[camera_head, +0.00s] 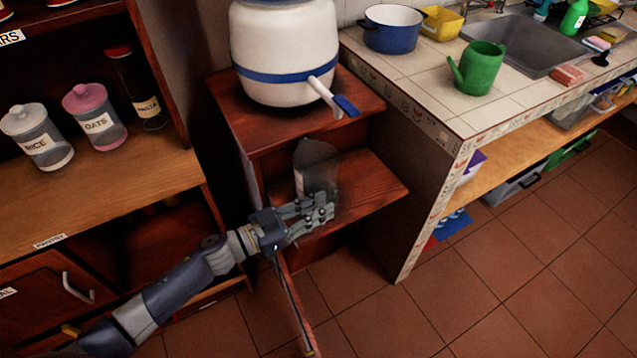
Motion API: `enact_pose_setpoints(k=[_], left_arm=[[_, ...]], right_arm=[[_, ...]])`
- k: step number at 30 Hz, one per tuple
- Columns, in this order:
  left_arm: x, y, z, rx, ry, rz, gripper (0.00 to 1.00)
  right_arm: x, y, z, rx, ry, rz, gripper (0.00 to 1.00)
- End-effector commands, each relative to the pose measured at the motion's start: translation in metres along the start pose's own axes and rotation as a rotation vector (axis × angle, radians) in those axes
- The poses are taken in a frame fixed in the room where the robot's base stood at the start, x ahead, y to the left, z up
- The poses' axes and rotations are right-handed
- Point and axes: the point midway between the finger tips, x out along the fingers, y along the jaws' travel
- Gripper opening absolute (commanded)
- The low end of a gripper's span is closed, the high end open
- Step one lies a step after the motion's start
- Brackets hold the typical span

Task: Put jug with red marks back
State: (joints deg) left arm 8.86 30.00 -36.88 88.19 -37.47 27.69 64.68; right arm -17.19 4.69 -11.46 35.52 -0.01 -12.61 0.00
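A clear jug (318,165) stands upright on the small wooden shelf (372,190) below the white water dispenser. It has a pale strip on its left side; red marks are too small to make out. My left gripper (326,210) reaches in from the lower left, with its fingers in front of the jug's lower part. The fingers hide the jug's base, and I cannot tell whether they touch it or how far apart they are. My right gripper is not in view.
The water dispenser (285,50) with its blue tap stands on the stand's top. A tiled counter with a green watering can (481,70) and a blue pot (391,29) is at right. Jars labelled rice (37,135) and oats (95,117) stand in the left cabinet. An open wooden door (294,305) hangs below the shelf.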

Motion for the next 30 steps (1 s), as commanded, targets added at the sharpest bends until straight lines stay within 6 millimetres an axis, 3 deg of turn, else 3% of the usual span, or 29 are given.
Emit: enact_pose_setpoints(k=[10,18,21,30], left_arm=[[0.046,-0.001,0.003,0.000,0.003,-0.001,0.20],[0.049,-0.001,0.004,0.000,0.002,-0.001,0.20],[0.049,-0.001,0.004,0.000,0.002,-0.001,0.00],[0.049,-0.001,0.003,0.001,0.003,-0.001,0.00]], right_arm=[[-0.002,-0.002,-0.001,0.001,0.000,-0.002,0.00],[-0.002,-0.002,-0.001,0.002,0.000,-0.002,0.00],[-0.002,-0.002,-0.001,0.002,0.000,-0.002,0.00],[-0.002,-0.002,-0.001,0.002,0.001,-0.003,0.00]])
